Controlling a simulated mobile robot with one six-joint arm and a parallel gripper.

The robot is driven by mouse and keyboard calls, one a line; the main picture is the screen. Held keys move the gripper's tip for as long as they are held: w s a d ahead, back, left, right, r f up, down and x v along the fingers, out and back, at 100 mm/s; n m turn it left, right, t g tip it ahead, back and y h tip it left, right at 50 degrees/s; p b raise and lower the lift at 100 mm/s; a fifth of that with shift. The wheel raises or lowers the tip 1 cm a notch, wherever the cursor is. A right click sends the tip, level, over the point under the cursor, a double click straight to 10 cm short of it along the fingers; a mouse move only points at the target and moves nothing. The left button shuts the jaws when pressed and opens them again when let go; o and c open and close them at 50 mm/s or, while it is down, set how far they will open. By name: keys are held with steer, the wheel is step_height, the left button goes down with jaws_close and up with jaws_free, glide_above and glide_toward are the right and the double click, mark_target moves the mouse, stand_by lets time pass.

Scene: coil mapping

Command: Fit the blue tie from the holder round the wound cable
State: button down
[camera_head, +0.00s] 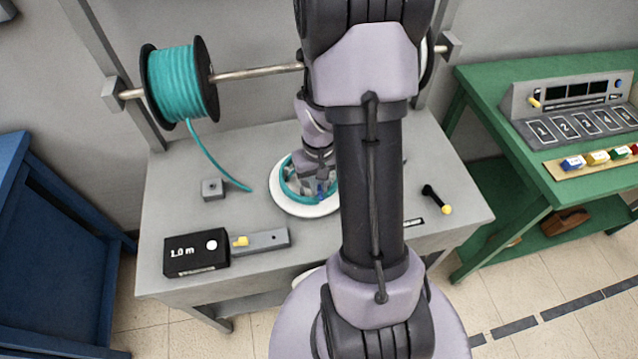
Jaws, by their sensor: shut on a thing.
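The wound cable (285,187) is a teal ring on a round white plate (290,208) in the middle of the grey bench. My gripper (322,186) reaches down at the right part of the ring, shut on a small blue piece (321,188) that looks like the blue tie. My arm hides the plate's right side, and I cannot tell whether the tie is around the cable. The holder (553,169) on the green table bears blue (573,163), yellow, green and red pieces.
A teal cable spool (180,82) hangs on a rod at the back left; its loose end lies on the bench. A small grey block (212,189), a black "1.0 m" box (196,256), a yellow-tabbed grey block (262,241) and a black tool with a yellow tip (437,199) surround the plate.

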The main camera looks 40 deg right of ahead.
steer(key=shift+f+b, duration=0.6)
steer(key=shift+f, duration=0.1)
steer(key=c, duration=1.3)
jaws_free()
steer(key=shift+c, duration=0.2)
step_height(320, 180, up, 18)
steer(key=f+p, duration=0.1)
steer(key=p, duration=0.5)
steer(key=s+a+r+t+b, duration=0.2)
steer(key=a+b, duration=0.1)
steer(key=a, duration=0.5)
steer(key=s+a+r+t+y+b, duration=0.1)
steer(key=s+a+r+t+b, duration=0.1)
steer(key=a, duration=0.6)
steer(key=s+a+r+t+y+b, duration=0.1)
steer(key=s+a+r+b, duration=0.1)
steer(key=a, duration=0.6)
steer(key=shift+s+n+t+b, duration=0.4)
steer(key=shift+s+b, duration=0.15)
steer(key=shift+b, duration=0.3)
